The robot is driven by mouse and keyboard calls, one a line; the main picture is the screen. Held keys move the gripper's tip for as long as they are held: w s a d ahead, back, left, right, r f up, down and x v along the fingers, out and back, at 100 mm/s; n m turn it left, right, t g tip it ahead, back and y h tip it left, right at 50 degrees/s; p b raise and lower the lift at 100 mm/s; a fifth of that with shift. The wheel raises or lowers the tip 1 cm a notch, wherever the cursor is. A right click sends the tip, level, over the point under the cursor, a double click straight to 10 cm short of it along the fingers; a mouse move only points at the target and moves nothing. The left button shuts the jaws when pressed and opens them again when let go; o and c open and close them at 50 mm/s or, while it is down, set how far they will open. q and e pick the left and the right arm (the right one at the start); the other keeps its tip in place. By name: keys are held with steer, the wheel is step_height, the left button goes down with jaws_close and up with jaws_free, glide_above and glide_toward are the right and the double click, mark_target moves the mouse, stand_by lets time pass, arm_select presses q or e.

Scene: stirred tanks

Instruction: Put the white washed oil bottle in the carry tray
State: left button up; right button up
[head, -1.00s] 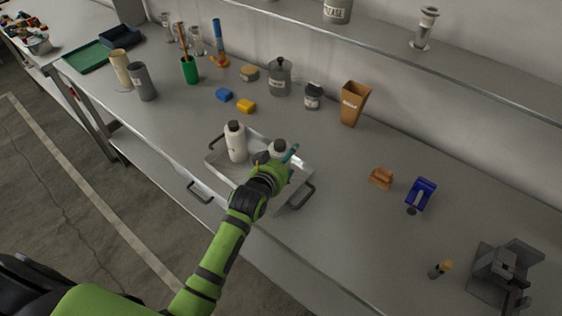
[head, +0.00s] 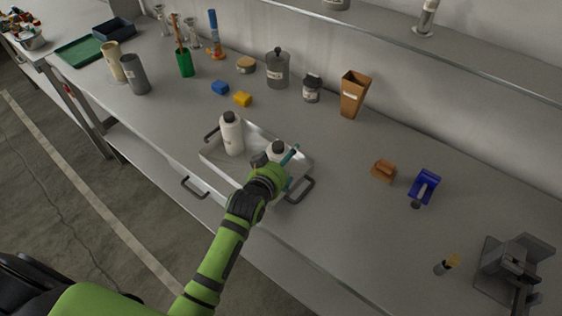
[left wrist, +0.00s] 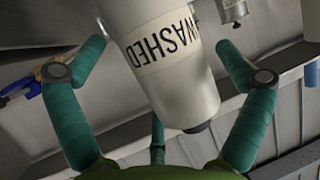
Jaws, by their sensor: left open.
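A second white bottle (head: 231,134) with a dark cap stands upright in the tray's left part. My right gripper is not in view.
Blue and yellow blocks (head: 243,99), a lidded grey jar (head: 277,70), a small jar (head: 312,89) and a brown container (head: 354,95) stand behind the tray.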

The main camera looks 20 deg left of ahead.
arm_select(q)
steer(key=shift+s+r, duration=0.15)
steer(key=shift+s, duration=0.35)
steer(key=d+b+v, duration=0.1)
steer(key=v, duration=1)
steer(key=shift+a+b, duration=0.3)
steer(key=shift+a, duration=0.2)
